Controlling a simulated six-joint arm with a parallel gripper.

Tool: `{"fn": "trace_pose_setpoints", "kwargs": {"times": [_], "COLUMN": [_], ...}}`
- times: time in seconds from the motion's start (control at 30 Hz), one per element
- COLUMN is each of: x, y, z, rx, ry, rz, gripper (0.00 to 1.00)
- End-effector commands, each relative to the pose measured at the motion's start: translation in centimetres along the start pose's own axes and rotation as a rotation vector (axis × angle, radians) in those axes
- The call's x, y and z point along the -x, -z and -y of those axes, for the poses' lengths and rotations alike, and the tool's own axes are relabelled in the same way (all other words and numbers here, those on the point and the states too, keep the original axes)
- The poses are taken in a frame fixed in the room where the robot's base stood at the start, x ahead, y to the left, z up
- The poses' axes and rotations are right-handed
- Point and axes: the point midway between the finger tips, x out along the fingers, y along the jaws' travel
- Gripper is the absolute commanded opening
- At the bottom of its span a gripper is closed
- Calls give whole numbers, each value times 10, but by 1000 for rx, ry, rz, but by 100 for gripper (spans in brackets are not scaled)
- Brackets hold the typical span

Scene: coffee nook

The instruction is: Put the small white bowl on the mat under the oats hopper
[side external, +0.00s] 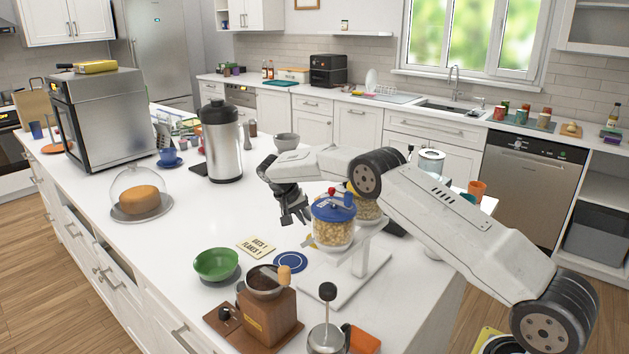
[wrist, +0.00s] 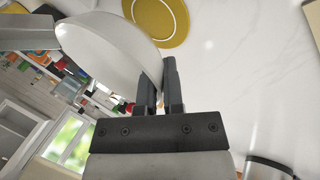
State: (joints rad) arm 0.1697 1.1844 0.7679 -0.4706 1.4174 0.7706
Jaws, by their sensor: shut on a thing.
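My gripper (wrist: 162,85) is shut on the rim of a small white bowl (wrist: 105,48) in the wrist view. The bowl hangs to the left of the fingers, and a round yellow mat (wrist: 182,38) with a pale ring lies behind its edge. In the side view my gripper (side external: 293,210) is left of the blue-lidded hopper (side external: 333,232); the held bowl cannot be made out there. A second hopper (side external: 369,209) stands behind on the same white stand (side external: 378,264). A blue mat (side external: 291,262) lies in front. I cannot tell which hopper holds oats.
A card reading oats and flakes (side external: 258,246), a green bowl (side external: 216,264) and a wooden grinder (side external: 268,317) stand in front. A steel flask (side external: 221,150) and a grey bowl (side external: 286,141) stand behind.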

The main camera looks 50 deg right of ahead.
Motion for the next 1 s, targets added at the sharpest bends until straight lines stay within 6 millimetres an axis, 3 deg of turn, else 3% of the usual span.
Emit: {"fn": "trace_pose_setpoints", "kwargs": {"times": [0.23,0.57,1.0], "x": [-5,-31,-35], "y": [0,-4,-5], "z": [3,17,19], "rx": [0,-1,-1], "ry": [0,0,0], "rz": [-1,-1,-1], "gripper": [0,0,0]}}
